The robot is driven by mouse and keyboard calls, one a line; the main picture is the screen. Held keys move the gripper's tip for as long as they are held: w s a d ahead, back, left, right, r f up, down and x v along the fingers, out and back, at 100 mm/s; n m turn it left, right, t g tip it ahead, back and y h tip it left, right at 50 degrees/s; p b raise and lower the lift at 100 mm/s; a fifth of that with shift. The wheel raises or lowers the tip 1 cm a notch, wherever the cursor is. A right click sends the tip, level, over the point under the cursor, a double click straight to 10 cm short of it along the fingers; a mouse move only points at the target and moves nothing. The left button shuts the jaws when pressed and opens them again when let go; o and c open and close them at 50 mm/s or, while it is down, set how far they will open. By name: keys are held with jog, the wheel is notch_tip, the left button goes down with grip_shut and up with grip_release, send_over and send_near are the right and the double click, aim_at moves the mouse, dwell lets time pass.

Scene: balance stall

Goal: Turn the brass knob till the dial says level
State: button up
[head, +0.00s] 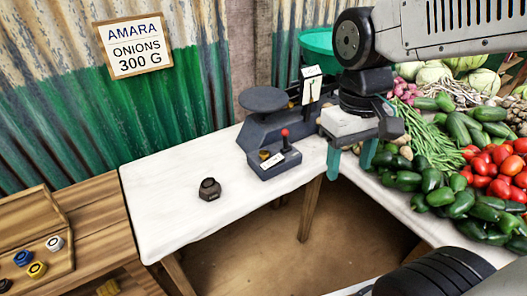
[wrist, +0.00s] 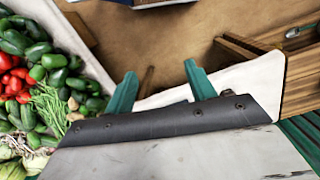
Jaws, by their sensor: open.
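The dark blue-grey balance scale (head: 275,135) stands at the back of the white-topped table, with a flat dark plate (head: 264,99) on its left. A green bowl (head: 317,41) at its right is partly hidden by my arm. The white dial card (head: 311,86) stands upright between them; its reading is too small to tell.
A dark weight (head: 209,190) stands on the white table (head: 165,215), with clear room around it. A wooden tray (head: 40,240) at left holds several coloured weights. Vegetables (head: 440,180) cover the right stall. A wall sign (head: 133,46) reads AMARA ONIONS 300 G.

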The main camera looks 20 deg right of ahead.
jog(key=w+a+f+n+g+h, duration=0.1)
jog(key=w+a+f+n, duration=0.15)
jog(key=w, duration=0.55)
jog(key=w+a+f+n+g+h, duration=0.1)
jog(key=w+f+n, duration=0.1)
jog(key=w+f, duration=0.35)
jog(key=n+t+h, duration=0.2)
jog(key=n, duration=0.8)
send_near(264, 152)
jog(key=f, duration=0.1)
jog(key=x, duration=0.7)
jog(key=shift+s+d+f, duration=0.2)
jog(key=c, duration=1)
